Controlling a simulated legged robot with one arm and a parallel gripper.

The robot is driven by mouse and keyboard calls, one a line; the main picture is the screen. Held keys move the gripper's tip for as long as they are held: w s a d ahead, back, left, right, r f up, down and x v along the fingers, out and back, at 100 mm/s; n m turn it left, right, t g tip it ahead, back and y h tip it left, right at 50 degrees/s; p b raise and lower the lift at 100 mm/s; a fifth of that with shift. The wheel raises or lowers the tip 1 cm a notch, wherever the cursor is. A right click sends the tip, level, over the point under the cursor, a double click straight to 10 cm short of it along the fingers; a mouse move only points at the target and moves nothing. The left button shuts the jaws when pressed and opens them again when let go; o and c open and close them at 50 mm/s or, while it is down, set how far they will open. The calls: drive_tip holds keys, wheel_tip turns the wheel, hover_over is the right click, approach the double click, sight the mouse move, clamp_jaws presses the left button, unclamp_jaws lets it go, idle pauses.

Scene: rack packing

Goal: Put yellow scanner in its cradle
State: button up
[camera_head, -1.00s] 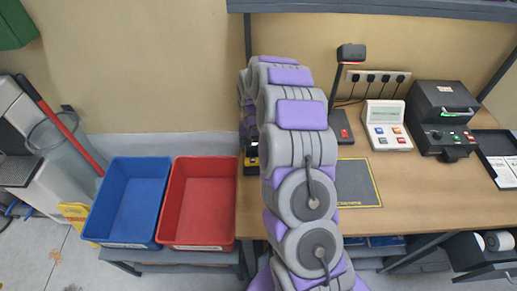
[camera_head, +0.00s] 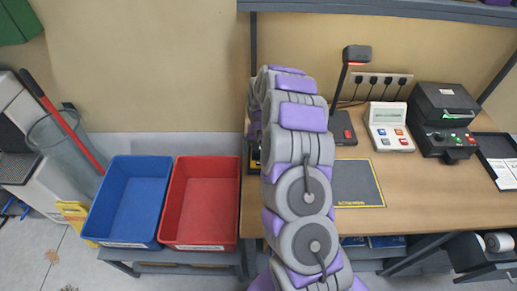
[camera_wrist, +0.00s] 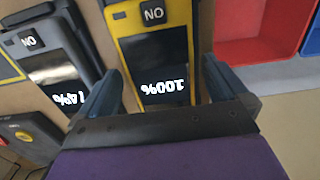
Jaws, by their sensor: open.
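The yellow scanner (camera_wrist: 125,28) shows in the wrist view, with a dark screen reading 100% upside down. My gripper (camera_wrist: 160,72) is open, with one dark blue finger on each side of the scanner; I cannot tell whether they touch it. A similar grey-black scanner (camera_wrist: 52,58) lies to its left, with a percentage on its screen. In the head view my arm hides the gripper and nearly all of the scanners. I cannot make out the cradle for certain.
A red bin (camera_head: 201,240) and a blue bin (camera_head: 110,236) stand left of the wooden table (camera_head: 430,190). A dark mat (camera_head: 357,184), a lamp-like stand (camera_head: 344,130), a white keypad device (camera_head: 389,118) and a black machine (camera_head: 445,108) are on the table.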

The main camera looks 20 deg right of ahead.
sight(260, 150)
drive_tip(key=shift+d+r, duration=0.1)
drive_tip(key=shift+d, duration=0.2)
drive_tip(key=r, duration=0.3)
drive_tip(key=a+r+p, duration=0.1)
drive_tip(key=r, duration=0.1)
drive_tip(key=shift+w+a+r, duration=0.1)
drive_tip(key=shift+a+r, duration=0.1)
drive_tip(key=shift+r, duration=0.2)
wheel_tip(260, 150, up, 6)
drive_tip(key=d, duration=0.1)
drive_tip(key=s+a+r+n, duration=0.2)
drive_tip(key=s+a+r, duration=0.35)
drive_tip(key=s, duration=0.25)
drive_tip(key=s+a+r+n, duration=0.1)
drive_tip(key=s+a+r, duration=0.3)
drive_tip(key=s+r, duration=0.35)
drive_tip(key=s+a+r, duration=0.1)
drive_tip(key=s, duration=1.2)
drive_tip(key=s+a+r+n+g, duration=0.1)
drive_tip(key=s+a, duration=0.1)
drive_tip(key=s, duration=1.1)
drive_tip(key=shift+s+n+g+p, duration=0.3)
drive_tip(key=shift+s+p, duration=0.05)
